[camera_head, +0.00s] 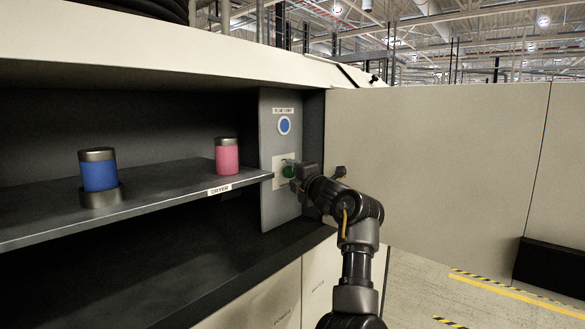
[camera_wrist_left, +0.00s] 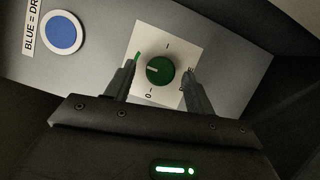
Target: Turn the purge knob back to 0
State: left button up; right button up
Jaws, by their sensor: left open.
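The green purge knob (camera_wrist_left: 160,70) sits on a square white plate (camera_wrist_left: 146,39) on a grey panel. Its pale pointer line points left in the left wrist view, between a green mark at the plate's left and the 0 (camera_wrist_left: 148,95) at its lower edge. In the head view the knob (camera_head: 289,170) is partly covered by my gripper. My left gripper (camera_wrist_left: 158,78) is open, with one finger on each side of the knob; gaps show, and I cannot tell its depth. In the head view my left gripper (camera_head: 298,176) is at the panel. My right gripper is not in view.
A blue round indicator (camera_head: 284,125) is above the knob on the grey panel (camera_head: 268,205). A shelf (camera_head: 150,197) to the left holds a blue canister (camera_head: 99,174) in a dark ring and a pink canister (camera_head: 227,157). An open door panel (camera_head: 430,160) stands to the right.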

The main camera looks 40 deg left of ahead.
pick_arm(q)
jog(key=shift+w+a, duration=0.2)
jog(key=shift+a, duration=0.2)
